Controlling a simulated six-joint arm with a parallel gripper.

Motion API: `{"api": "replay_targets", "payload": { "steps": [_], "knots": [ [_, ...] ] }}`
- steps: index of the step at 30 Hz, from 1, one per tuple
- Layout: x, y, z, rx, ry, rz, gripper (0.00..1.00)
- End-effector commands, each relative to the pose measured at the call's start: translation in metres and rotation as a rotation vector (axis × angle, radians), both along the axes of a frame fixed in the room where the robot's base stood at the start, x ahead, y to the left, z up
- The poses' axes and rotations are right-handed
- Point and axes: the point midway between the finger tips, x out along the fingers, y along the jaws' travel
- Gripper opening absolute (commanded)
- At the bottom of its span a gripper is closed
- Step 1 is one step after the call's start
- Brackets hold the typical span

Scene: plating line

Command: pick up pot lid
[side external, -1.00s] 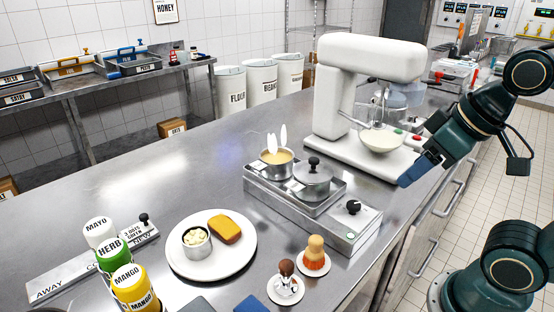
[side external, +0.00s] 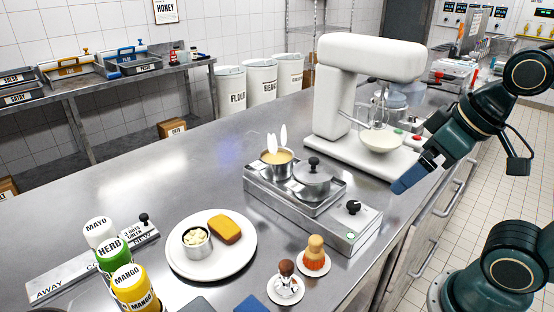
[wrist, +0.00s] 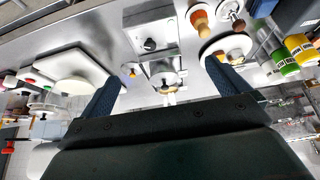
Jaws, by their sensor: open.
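The pot lid (side external: 312,175) is a grey metal disc with a black knob. It sits on the front pot on the two-place metal cooker (side external: 352,232). In the wrist view the lid (wrist: 163,68) appears between my fingers, in the distance. My gripper (side external: 405,182) is open and empty, with dark blue fingers. It is right of the cooker and apart from the lid. In the wrist view both fingers of my gripper (wrist: 162,72) are spread wide.
An open pot (side external: 277,162) with yellow contents stands just behind the lidded pot. A white stand mixer (side external: 335,100) rises behind the cooker.

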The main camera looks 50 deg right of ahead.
Motion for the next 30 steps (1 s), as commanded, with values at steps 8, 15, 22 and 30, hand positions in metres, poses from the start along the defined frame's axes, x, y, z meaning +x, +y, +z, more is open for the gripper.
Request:
{"api": "replay_targets", "payload": {
  "steps": [8,15,22,30],
  "knots": [
    [0.003,-0.001,0.002,-0.007,0.004,0.009,1.00],
    [0.022,-0.005,0.011,-0.056,0.042,0.085,1.00],
    [0.061,-0.016,0.024,-0.137,0.109,0.232,1.00],
    [0.113,-0.035,0.030,-0.219,0.192,0.431,1.00]
  ]
}}
